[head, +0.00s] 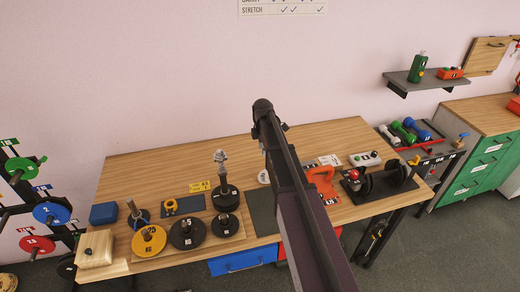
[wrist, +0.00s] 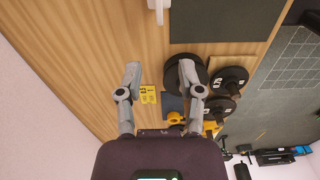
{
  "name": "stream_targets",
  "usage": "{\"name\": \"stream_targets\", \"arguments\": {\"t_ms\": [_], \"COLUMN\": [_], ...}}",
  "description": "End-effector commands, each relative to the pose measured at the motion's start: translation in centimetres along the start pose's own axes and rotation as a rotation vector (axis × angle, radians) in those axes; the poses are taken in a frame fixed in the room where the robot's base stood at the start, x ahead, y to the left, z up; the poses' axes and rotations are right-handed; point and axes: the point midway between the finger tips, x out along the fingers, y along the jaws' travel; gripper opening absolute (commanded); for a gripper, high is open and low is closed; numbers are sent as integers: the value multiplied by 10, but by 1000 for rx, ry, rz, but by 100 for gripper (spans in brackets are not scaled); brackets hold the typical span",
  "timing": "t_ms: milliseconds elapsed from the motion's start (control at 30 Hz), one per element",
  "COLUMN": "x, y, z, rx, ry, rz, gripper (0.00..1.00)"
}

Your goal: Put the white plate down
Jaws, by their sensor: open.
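A small white disc, apparently the white plate (head: 264,177), lies on the wooden bench behind the dark mat. My arm covers part of it in the head view. In the wrist view a white piece (wrist: 158,8) beside the mat is cut by the top edge. My gripper (wrist: 160,72) is open, its grey fingers apart, with nothing between them but bench and a yellow card behind. The white piece lies beyond the fingertips, apart from them. The right finger overlaps a black plate (wrist: 183,65) in the picture; I cannot tell the height gap.
The dark mat (head: 261,214) lies right of the black plate pile (head: 225,225). A yellow plate (head: 148,241) and another black plate (head: 187,235) stand at the front left. An orange item (head: 322,184) and a black dumbbell (head: 388,181) are on the right. Bare wood lies at the back.

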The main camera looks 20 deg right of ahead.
Motion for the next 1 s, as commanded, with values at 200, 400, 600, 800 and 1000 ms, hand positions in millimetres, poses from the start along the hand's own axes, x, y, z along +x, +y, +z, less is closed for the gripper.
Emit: {"name": "stream_targets", "arguments": {"t_ms": [200, 400, 600, 800, 1000], "x": [0, 0, 0, 0, 0], "y": [0, 0, -3, -25, -66], "z": [0, 0, -1, -8, -20], "rx": [0, 0, 13, 122, 357], "ry": [0, 0, 0, 0, 0], "rz": [0, 0, 0, 0, 0], "gripper": [48, 48, 48, 48, 48]}}
